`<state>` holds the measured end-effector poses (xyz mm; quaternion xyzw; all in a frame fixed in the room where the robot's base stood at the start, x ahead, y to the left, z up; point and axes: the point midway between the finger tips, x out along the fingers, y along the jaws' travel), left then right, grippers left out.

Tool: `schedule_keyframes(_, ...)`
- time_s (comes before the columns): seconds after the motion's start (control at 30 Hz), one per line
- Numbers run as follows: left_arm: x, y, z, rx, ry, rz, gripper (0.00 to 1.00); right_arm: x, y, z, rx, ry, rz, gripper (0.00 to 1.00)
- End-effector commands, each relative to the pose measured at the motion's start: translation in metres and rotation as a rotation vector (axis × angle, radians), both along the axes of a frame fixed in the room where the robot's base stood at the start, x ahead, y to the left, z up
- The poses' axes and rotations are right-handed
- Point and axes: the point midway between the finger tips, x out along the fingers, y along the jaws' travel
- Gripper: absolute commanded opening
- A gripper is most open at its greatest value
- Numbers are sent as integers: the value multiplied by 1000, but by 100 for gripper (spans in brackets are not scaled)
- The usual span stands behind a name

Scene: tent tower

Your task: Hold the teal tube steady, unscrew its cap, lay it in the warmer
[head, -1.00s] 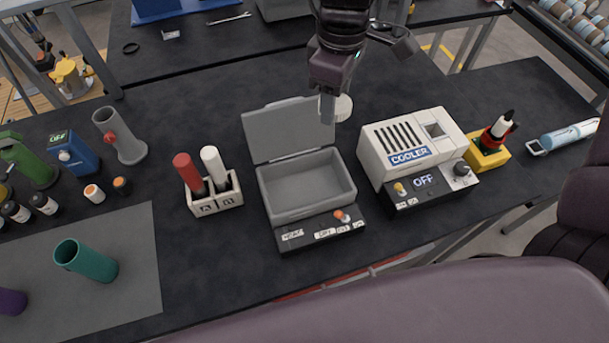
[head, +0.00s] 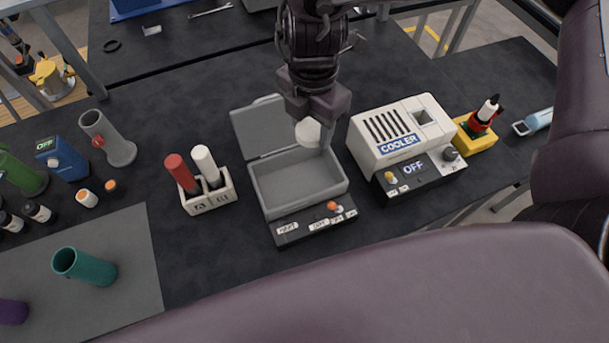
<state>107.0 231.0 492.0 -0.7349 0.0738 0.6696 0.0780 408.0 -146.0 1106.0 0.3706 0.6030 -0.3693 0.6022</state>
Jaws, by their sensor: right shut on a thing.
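The teal tube (head: 92,267) stands on the grey mat at the lower left, its open top showing, with no cap on it and no gripper near it. The warmer seems to be the grey open box (head: 262,203) with a hinged lid tilted back and a dark control panel at the front. Its inside looks empty. My right gripper (head: 322,130) points down over the back right part of the box, shut on a round white cap (head: 307,133). The cap looks to be above the box; its exact height is hard to tell. My left gripper is not in view.
A holder (head: 210,203) with a red and a white marker-like stick stands left of the box. The white cooler (head: 372,149) is close on its right. A grey tube (head: 121,152), a blue device (head: 70,160) and several small bottles stand at left. A purple tube (head: 12,308) is at lower left.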

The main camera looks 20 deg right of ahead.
Motion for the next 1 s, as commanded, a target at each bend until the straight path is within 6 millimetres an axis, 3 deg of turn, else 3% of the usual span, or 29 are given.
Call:
schedule_keyframes(0.1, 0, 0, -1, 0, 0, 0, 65, -2, 0, -33, 1, 11, -4, 22)
schedule_keyframes(0.5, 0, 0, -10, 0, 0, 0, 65, -2, -1, -125, -1, 6, -7, 22)
schedule_keyframes(1.0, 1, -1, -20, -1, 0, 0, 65, 0, 0, -175, 0, 2, -7, 22)
